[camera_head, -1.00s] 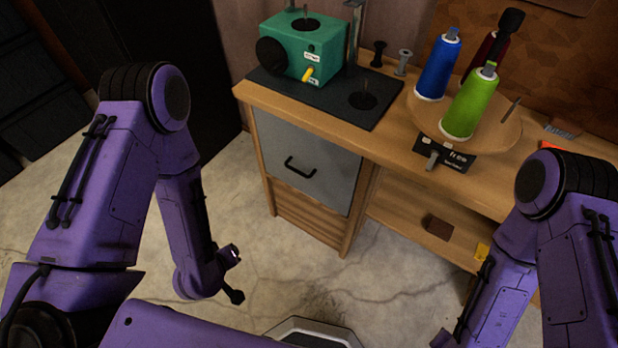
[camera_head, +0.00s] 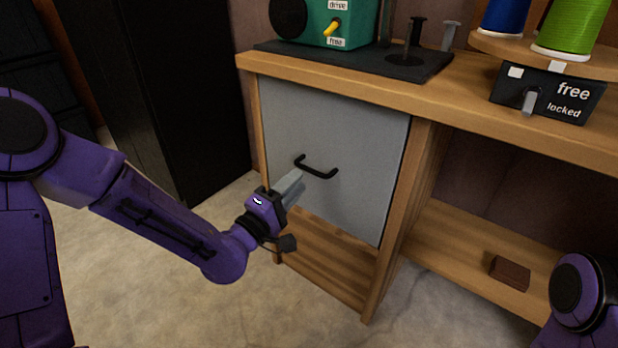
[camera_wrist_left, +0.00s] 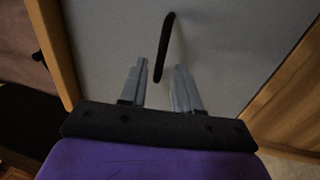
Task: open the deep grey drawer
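The deep grey drawer (camera_head: 345,128) is closed in the wooden bench, flush with its frame. Its black bar handle (camera_head: 316,172) is on the front. My left gripper (camera_head: 297,180) is in front of the drawer, just below and left of the handle in the head view. In the left wrist view, the two grey fingers (camera_wrist_left: 159,82) are apart, with the dark handle (camera_wrist_left: 164,48) ahead of and partly between their tips. Whether they touch it I cannot tell. My right arm shows only at the lower right; its gripper is out of view.
The bench top (camera_head: 470,100) carries a green machine (camera_head: 335,22) on a dark mat and a round stand with thread spools. A "free/locked" lever plate (camera_head: 547,92) hangs at the front. A brown block (camera_head: 510,272) lies on the lower shelf. A black cabinet (camera_head: 165,90) stands left.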

